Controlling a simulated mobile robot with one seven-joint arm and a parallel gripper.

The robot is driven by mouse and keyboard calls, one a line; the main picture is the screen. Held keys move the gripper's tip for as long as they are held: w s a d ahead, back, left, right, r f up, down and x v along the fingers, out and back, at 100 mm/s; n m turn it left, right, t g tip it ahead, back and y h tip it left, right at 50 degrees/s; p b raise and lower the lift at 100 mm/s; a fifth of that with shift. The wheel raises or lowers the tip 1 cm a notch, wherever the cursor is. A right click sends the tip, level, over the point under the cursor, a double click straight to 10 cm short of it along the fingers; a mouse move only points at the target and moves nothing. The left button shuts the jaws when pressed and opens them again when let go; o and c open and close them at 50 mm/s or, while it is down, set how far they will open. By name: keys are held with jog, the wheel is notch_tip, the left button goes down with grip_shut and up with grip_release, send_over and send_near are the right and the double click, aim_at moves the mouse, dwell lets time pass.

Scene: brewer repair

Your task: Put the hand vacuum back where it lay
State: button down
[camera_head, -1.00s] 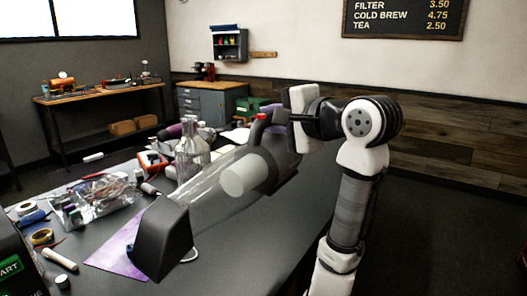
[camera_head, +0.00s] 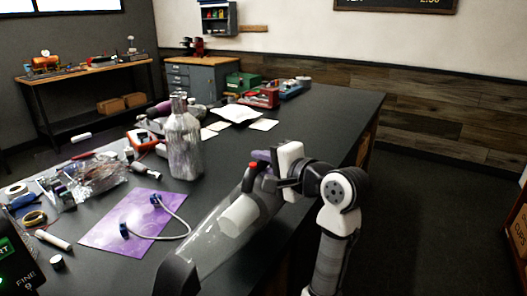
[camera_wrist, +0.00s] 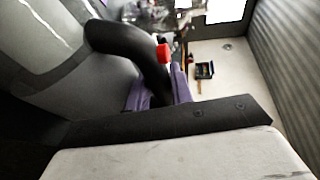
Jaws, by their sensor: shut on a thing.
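The hand vacuum (camera_head: 240,215) has a clear body, a dark nozzle, a dark handle and a red button. My gripper (camera_head: 274,168) is shut on its handle near the right edge of the dark workbench (camera_head: 310,130). The vacuum is tilted, its nozzle pointing down and left toward the bottom of the head view. I cannot tell whether the nozzle touches the bench. In the wrist view the handle (camera_wrist: 135,45) and red button show close up, with purple finger parts (camera_wrist: 178,85) against the handle. The fingertips are partly hidden.
A purple mat (camera_head: 130,222) with a cable and blue-ended fittings lies left of the vacuum. A clear bottle (camera_head: 184,140) stands behind the mat. Tools, tape and a bagged part crowd the left. Papers (camera_head: 235,113) and a red toolbox (camera_head: 262,97) lie farther back. Bare bench lies right of the bottle.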

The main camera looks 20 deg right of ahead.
jog(key=shift+f, duration=1.8)
jog(key=c, duration=1.2)
grip_release()
jog(key=shift+f, duration=0.15)
jog(key=shift+c, duration=0.2)
jog(key=b+v, duration=0.1)
jog(key=v, duration=1.1)
jog(key=shift+b, duration=0.4)
